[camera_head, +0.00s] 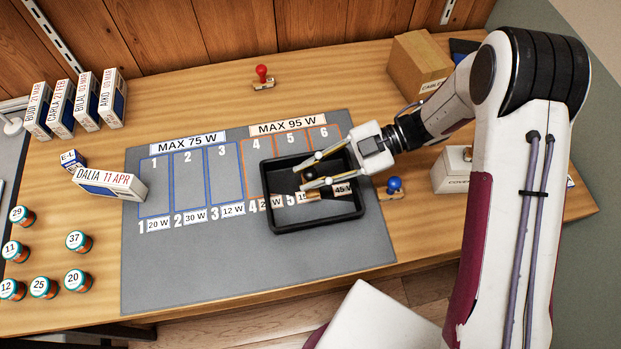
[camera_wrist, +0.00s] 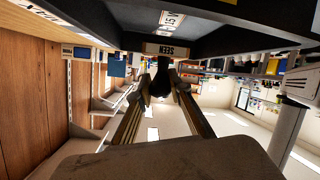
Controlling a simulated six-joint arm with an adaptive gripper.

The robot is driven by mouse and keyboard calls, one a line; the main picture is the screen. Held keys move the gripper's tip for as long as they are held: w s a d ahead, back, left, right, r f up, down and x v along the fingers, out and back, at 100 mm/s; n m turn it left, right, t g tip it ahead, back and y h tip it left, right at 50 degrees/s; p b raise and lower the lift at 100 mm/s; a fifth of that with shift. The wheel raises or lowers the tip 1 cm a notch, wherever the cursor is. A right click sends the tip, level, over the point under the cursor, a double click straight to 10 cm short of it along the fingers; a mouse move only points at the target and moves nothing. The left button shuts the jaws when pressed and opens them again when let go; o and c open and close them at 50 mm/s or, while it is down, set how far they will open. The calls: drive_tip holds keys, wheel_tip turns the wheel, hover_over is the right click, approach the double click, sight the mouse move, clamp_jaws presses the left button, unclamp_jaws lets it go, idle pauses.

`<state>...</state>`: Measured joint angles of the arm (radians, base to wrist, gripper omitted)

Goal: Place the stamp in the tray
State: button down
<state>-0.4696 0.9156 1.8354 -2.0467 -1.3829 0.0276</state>
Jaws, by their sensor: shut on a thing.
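The black tray (camera_head: 315,225) lies on the right half of the grey mat. My gripper (camera_head: 309,173) reaches into it from the upper right, fingers inside its outline. It is shut on a stamp with a black knob (camera_head: 311,173). In the wrist view the black knob (camera_wrist: 160,78) sits between the fingertips, and the stamp's base carries a label reading SEEN. The base is at the tray's dark interior; whether it touches the floor I cannot tell. My fingers partly hide the stamp in the head view.
A red-knobbed stamp (camera_head: 262,76) stands behind the mat and a blue-knobbed stamp (camera_head: 394,186) right of the tray. A white box (camera_head: 120,184) labelled DALIA stands at the mat's left edge. Several numbered jars stand at left. The mat's front (camera_head: 240,270) is clear.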

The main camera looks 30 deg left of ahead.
drive_tip(key=shift+f, duration=1.7)
drive_tip(key=c, duration=1.8)
unclamp_jaws()
drive_tip(key=shift+f, duration=0.15)
drive_tip(key=shift+c, duration=0.2)
drive_tip(key=shift+r, duration=0.2)
drive_tip(key=v, duration=1.2)
